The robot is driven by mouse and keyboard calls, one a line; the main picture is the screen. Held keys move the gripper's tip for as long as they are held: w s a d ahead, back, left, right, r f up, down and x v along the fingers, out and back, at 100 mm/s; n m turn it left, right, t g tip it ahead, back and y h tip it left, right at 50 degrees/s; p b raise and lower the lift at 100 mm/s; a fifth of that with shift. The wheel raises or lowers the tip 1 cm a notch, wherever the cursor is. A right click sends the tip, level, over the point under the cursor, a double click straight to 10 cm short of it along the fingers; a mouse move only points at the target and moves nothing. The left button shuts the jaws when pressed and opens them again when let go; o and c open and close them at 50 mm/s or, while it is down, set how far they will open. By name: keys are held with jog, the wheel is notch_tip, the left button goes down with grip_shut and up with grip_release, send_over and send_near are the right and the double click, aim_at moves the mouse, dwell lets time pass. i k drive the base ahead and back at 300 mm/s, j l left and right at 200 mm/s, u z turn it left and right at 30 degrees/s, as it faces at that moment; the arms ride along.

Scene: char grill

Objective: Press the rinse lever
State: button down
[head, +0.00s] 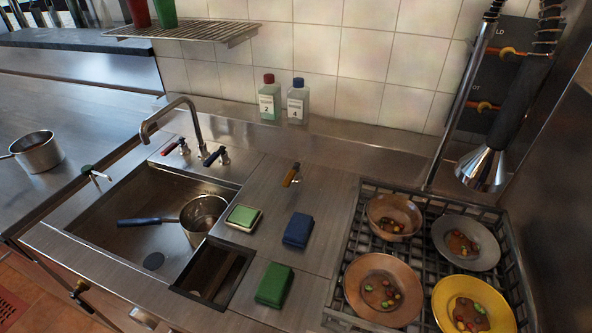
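My gripper is not in view. A hanging spray head (484,168) with a black grip (518,100) and a coiled hose hangs at the right, above the dish rack. No separate lever on it can be made out. A small orange-handled lever or tool (290,176) stands on the counter right of the sink. I cannot tell for sure which of these is the rinse lever.
The sink (120,222) holds a pot (204,214). A faucet (190,112) has red and blue handles. Sponges (298,229) lie on the counter. The rack (352,228) holds several dirty dishes. Two bottles (270,98) stand by the wall. Orange valve handles (486,106) are behind the sprayer.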

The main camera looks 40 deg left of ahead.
aim_at(289, 179)
jog(key=k+j+u, duration=0.15)
jog(key=j, duration=0.3)
jog(key=k+j+u, duration=0.2)
jog(key=j, duration=0.2)
jog(key=j+u, duration=0.15)
jog(key=j, duration=0.3)
